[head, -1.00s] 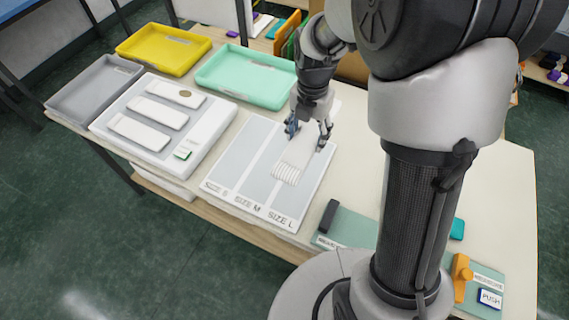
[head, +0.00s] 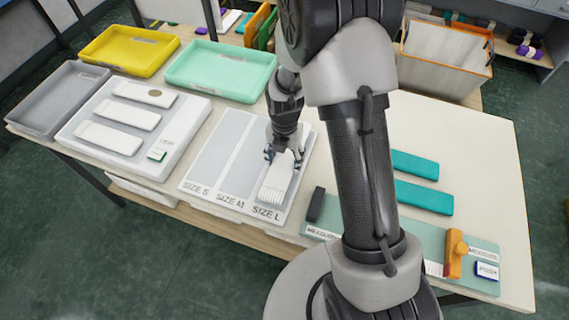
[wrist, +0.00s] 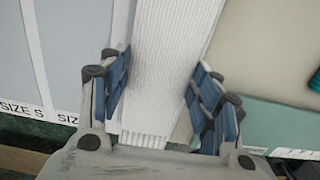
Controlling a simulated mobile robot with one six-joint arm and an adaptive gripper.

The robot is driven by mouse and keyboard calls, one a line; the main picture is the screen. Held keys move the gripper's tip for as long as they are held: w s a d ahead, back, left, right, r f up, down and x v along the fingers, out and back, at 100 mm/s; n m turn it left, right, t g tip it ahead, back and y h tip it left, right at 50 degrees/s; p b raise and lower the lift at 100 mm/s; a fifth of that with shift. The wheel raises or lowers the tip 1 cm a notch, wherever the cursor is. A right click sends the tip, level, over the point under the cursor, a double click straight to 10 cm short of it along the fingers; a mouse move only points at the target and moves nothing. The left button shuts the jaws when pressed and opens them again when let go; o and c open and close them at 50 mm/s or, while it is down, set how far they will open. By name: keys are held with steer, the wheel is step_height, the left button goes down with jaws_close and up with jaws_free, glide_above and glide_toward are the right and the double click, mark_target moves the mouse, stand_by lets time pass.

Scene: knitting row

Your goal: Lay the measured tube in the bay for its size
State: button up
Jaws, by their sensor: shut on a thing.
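A white ribbed tube (head: 277,180) is in my gripper (head: 284,153), over the SIZE L bay of the white size board (head: 181,187). Its near end is close to the SIZE L label. In the wrist view the tube (wrist: 165,65) runs lengthwise between the blue-padded fingers of my gripper (wrist: 160,95). I cannot tell whether its underside touches the bay. The SIZE S bay (head: 208,158) and SIZE M bay (head: 237,165) look empty.
Left of the board stands a white panel (head: 185,125) with several pale strips. Yellow (head: 130,68), green (head: 220,88) and grey (head: 60,125) trays lie behind and left. Right is a measuring mat (head: 485,275) with an orange slider (head: 455,252). Two teal bars (head: 424,197) lie near it.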

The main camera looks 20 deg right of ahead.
mark_target(284, 161)
steer(key=shift+f, duration=1.4)
steer(key=shift+f+b, duration=0.15)
steer(key=shift+b, duration=0.25)
steer(key=o, duration=0.9)
steer(key=shift+o, duration=0.2)
